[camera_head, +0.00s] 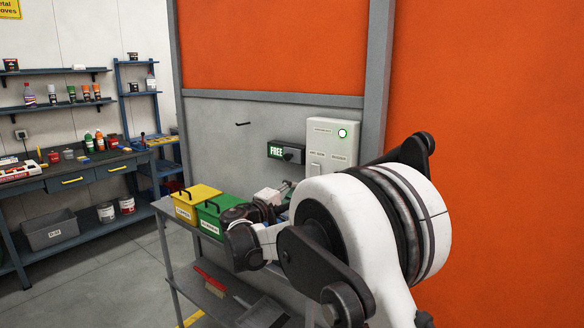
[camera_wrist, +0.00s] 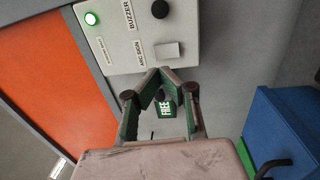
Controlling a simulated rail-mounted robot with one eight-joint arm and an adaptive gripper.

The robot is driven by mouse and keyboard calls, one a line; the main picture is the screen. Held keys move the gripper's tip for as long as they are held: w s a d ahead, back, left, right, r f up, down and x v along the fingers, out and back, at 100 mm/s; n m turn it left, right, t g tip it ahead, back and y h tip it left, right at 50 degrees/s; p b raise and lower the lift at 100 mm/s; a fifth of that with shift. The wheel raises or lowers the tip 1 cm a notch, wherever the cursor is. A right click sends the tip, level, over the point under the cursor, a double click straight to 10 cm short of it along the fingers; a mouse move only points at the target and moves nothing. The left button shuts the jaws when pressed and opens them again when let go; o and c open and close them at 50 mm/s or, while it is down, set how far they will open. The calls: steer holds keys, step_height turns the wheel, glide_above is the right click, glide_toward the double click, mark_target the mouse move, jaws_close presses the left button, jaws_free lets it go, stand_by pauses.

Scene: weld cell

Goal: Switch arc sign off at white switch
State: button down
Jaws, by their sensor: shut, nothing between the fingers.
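The white switch (camera_wrist: 167,50) is a square rocker on the pale control panel (camera_head: 331,140), beside the words ARC SIGN in the wrist view. My gripper (camera_wrist: 162,71) is shut and empty. Its green-sided fingers meet just below the switch in the picture; whether they touch the panel I cannot tell. In the head view my arm partly hides the gripper.
The panel also has a lit green lamp (camera_wrist: 91,18) and a black buzzer knob (camera_wrist: 160,9). Below stand a yellow box (camera_head: 196,200), a green box (camera_head: 211,218) and a blue box (camera_wrist: 290,125) on a bench. An orange wall section (camera_head: 490,150) lies right of the panel.

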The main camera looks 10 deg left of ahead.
steer(key=shift+w+a, duration=0.1)
steer(key=shift+a, duration=1)
steer(key=p+x, duration=0.3)
steer(key=x, duration=1.1)
steer(key=shift+w+a+r, duration=0.1)
